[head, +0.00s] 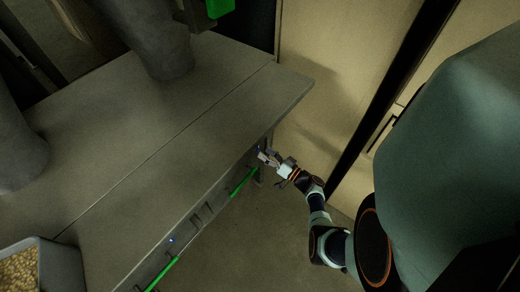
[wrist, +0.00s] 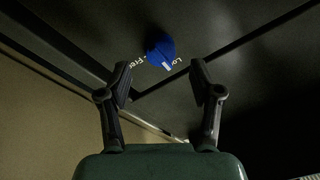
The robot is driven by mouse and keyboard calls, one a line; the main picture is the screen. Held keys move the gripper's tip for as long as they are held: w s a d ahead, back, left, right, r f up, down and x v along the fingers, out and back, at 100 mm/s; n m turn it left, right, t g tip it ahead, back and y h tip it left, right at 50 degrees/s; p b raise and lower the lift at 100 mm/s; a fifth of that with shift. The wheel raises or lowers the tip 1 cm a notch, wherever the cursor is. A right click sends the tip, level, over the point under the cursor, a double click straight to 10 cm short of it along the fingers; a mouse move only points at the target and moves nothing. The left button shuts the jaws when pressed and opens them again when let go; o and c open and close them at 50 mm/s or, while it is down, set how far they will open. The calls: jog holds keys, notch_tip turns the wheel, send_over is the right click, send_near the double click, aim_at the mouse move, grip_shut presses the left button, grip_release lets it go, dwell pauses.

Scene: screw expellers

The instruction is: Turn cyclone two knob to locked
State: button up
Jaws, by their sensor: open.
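A round blue knob (wrist: 160,50) sits on a dark panel in the upper middle of the wrist view. A white pointer mark shows at its lower edge, slightly right of centre. Partly visible white lettering reads "Fre" on its left and "Lo" on its right. My gripper (wrist: 160,74) is open, with one finger to each side and the knob beyond the gap between the tips. I see no contact. In the head view my gripper (head: 266,158) is at the front side of the grey machine, near its far right corner, where a tiny blue spot shows.
The grey machine (head: 180,130) has green handles (head: 244,182) along its front and another blue knob (head: 170,240) nearer the camera. A bin of pale pellets (head: 20,270) stands at the lower left. Open floor (head: 270,240) lies in front. A pale wall (head: 330,80) stands behind.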

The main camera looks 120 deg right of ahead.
jog(key=v, duration=0.8)
dwell(0.4)
